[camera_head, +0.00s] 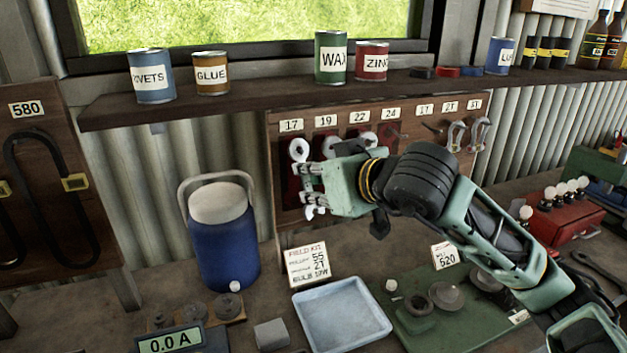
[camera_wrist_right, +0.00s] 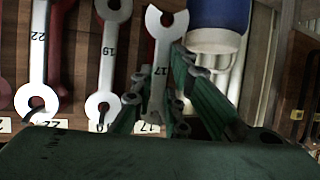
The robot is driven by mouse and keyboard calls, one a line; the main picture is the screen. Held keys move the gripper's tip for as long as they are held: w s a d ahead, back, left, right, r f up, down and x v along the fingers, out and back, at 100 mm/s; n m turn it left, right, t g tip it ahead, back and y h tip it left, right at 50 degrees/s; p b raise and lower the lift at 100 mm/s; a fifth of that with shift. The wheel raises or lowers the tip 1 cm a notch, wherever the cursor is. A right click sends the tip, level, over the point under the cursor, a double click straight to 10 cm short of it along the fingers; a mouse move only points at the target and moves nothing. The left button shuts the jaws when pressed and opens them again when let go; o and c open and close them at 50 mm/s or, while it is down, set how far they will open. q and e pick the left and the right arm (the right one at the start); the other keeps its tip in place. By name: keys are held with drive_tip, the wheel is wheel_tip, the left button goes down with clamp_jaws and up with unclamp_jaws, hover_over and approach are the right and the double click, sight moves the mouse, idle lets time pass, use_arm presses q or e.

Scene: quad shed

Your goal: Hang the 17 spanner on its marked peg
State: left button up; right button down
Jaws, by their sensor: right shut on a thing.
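The 17 spanner (camera_wrist_right: 159,75) is a pale metal spanner marked 17, held between the fingers of my right gripper (camera_wrist_right: 160,95). In the head view my right gripper (camera_head: 308,184) is in front of the left part of the wooden peg board (camera_head: 275,175). The spanner's ring end (camera_head: 299,149) is just below the left 17 label (camera_head: 291,125), over a dark red outline. Its open end points down. My fingers cover its middle. The peg is hidden, so I cannot tell whether the ring is around it. My left gripper is not in view.
The 19 spanner (camera_wrist_right: 106,60) and 22 spanner (camera_wrist_right: 38,55) hang close beside it. A blue drink cooler (camera_head: 222,245) stands left of the board. A shelf (camera_head: 225,95) with tins runs above. A pale blue tray (camera_head: 342,310) lies on the bench below.

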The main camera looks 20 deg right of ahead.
drive_tip(key=c, duration=1.6)
unclamp_jaws()
drive_tip(key=shift+c, duration=0.2)
drive_tip(key=shift+s, duration=0.1)
